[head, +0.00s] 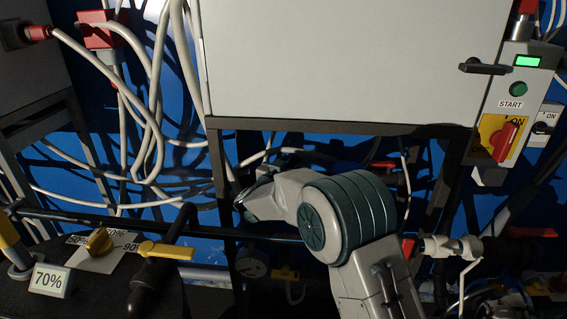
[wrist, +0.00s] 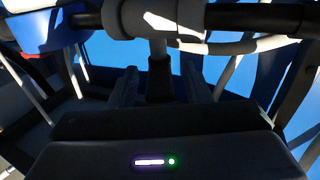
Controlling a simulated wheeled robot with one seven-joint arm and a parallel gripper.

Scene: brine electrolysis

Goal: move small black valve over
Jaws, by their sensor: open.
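In the wrist view, a small black valve handle (wrist: 160,76) hangs on a short grey stem below a thick grey pipe fitting (wrist: 160,18). My gripper (wrist: 159,88) is open, its two dark fingers on either side of the handle. I cannot tell whether either finger touches it. The lower end of the handle merges with the dark gripper body. In the head view my arm reaches in under the big grey cabinet, and its links hide my fingertips and the valve.
A large grey cabinet (head: 350,60) stands above my arm. A yellow lever (head: 165,251) and a yellow dial knob (head: 99,241) are at the left. A red rotary switch (head: 504,140) is at the right. Pipes and loose cables crowd the space around my arm.

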